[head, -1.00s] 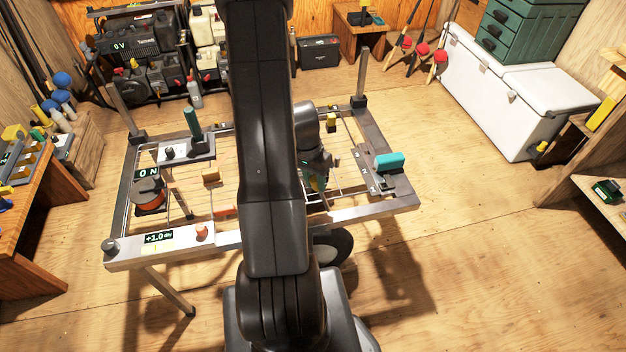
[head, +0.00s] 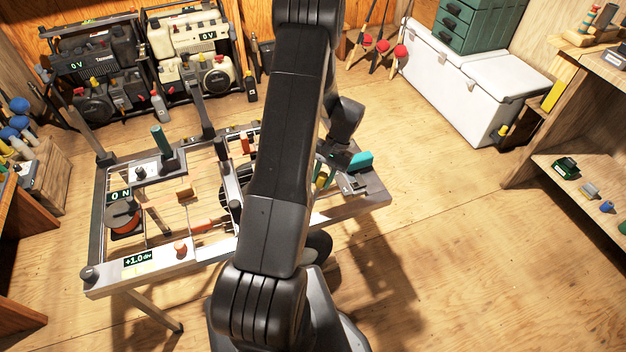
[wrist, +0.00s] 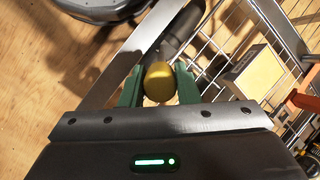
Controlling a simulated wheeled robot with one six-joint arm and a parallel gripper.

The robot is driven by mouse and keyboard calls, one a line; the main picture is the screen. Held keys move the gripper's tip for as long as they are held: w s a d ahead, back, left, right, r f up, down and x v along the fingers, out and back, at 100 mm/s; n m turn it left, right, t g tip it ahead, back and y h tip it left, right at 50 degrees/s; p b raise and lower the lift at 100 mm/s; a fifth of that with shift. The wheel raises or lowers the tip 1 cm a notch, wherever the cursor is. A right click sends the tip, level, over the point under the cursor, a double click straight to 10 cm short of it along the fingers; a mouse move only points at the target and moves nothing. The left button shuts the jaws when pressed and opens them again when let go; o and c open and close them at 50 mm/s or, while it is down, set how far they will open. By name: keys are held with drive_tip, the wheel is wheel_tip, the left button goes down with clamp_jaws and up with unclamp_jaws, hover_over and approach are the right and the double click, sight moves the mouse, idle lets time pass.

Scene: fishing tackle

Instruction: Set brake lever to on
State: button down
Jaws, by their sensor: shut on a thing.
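The brake lever appears to be the yellow-knobbed lever (wrist: 158,82) in the wrist view, with a dark shaft running behind the knob toward the upper right. My gripper (wrist: 158,90) has its green fingers on both sides of the yellow knob and is shut on it. In the head view, the gripper is at the right part of the metal-framed bench (head: 215,250), beside a teal handle (head: 360,160). My arm hides part of the bench, and no on or off marking of the lever is readable.
A green-handled lever (head: 161,140), a reel (head: 123,216) and an orange knob (head: 180,247) are on the bench's left side. Floor at the right is open.

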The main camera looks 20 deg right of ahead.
drive_tip(key=shift+w+d+f, duration=0.1)
drive_tip(key=shift+d, duration=0.4)
drive_tip(key=c, duration=1.1)
unclamp_jaws()
drive_tip(key=shift+d, duration=0.15)
drive_tip(key=v, duration=1.3)
drive_tip(key=shift+d+r, duration=0.2)
drive_tip(key=shift+d, duration=0.15)
drive_tip(key=shift+f, duration=0.1)
drive_tip(key=shift+y, duration=0.3)
drive_tip(key=x, duration=1.3)
drive_tip(key=shift+a+f, duration=0.2)
drive_tip(key=shift+f, duration=0.15)
